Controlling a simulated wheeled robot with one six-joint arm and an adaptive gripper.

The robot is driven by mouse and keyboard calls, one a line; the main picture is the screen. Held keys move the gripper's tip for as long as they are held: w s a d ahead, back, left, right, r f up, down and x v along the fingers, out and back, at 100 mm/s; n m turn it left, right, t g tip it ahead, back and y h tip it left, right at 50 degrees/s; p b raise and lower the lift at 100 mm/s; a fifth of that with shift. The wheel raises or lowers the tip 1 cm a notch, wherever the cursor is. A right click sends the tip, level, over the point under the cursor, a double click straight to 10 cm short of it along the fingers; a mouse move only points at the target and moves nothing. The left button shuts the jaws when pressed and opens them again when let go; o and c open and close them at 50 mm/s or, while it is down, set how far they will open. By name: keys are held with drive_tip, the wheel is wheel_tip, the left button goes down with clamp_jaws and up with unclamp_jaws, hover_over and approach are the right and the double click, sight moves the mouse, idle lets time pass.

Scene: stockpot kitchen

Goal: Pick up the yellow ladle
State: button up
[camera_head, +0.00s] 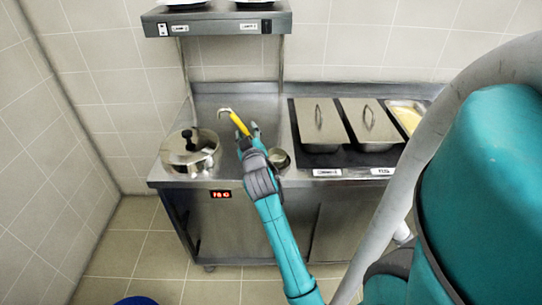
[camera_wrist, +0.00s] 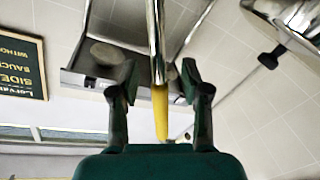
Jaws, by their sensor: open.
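The yellow ladle (camera_head: 238,122) slants above the counter, its yellow handle running down toward my gripper (camera_head: 247,132) and a pale hooked tip at its upper left end. In the wrist view, the ladle's yellow handle (camera_wrist: 160,112) and a shiny metal shaft above it lie between the two fingers of my gripper (camera_wrist: 158,80). The fingers are open, with a gap visible on both sides of the ladle. The ladle's bowl is not clearly visible in either view.
A lidded steel pot (camera_head: 190,152) stands left of my gripper on the steel counter (camera_head: 215,100). A small metal cup (camera_head: 279,158) sits close on the right. Lidded food pans (camera_head: 320,125) stand farther right. A shelf (camera_head: 216,23) hangs above the back.

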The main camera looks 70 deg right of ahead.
clamp_jaws()
drive_tip(key=shift+r, duration=0.15)
